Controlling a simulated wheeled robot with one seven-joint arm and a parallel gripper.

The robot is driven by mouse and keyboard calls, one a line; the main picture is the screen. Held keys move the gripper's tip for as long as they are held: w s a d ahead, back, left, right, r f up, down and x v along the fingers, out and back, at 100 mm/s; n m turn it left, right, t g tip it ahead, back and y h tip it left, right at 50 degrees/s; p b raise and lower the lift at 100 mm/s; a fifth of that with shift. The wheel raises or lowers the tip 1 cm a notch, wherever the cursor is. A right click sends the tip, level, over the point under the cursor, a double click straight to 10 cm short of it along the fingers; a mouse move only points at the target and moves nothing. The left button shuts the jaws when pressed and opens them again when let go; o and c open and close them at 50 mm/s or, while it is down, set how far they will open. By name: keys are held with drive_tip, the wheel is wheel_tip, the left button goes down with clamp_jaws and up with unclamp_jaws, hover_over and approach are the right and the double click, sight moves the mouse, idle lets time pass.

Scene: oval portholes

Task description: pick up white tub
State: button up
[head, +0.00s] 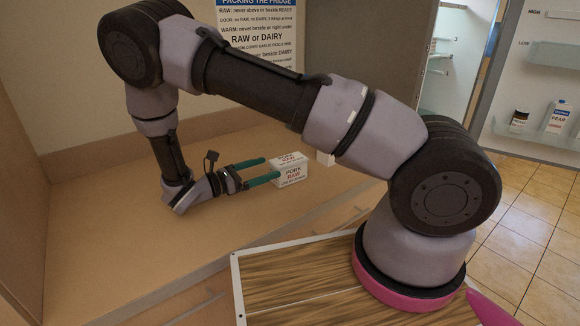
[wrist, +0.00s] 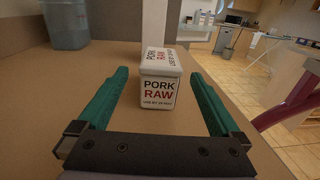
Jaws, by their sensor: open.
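The white tub (head: 291,174) stands upright on the counter, with "PORK RAW" printed on its front and lid. In the wrist view the tub (wrist: 159,92) is straight ahead, between the lines of the two fingers. My gripper (head: 268,170) is open, with its green fingers pointing at the tub. In the wrist view my gripper (wrist: 159,85) has one finger on each side of the tub's near end, with a gap on both sides. I cannot tell how far the fingertips reach along its sides.
A grey-blue translucent container (wrist: 67,24) stands at the back left in the wrist view. The counter's left part is clear.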

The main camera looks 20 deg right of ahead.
sight(295, 160)
drive_tip(key=x, duration=0.4)
drive_tip(key=shift+w+d, duration=0.15)
drive_tip(key=shift+d, duration=0.15)
drive_tip(key=shift+f+x, duration=0.15)
drive_tip(key=shift+x, duration=1.4)
drive_tip(key=shift+f+x, duration=0.15)
drive_tip(key=shift+x, duration=1.4)
clamp_jaws()
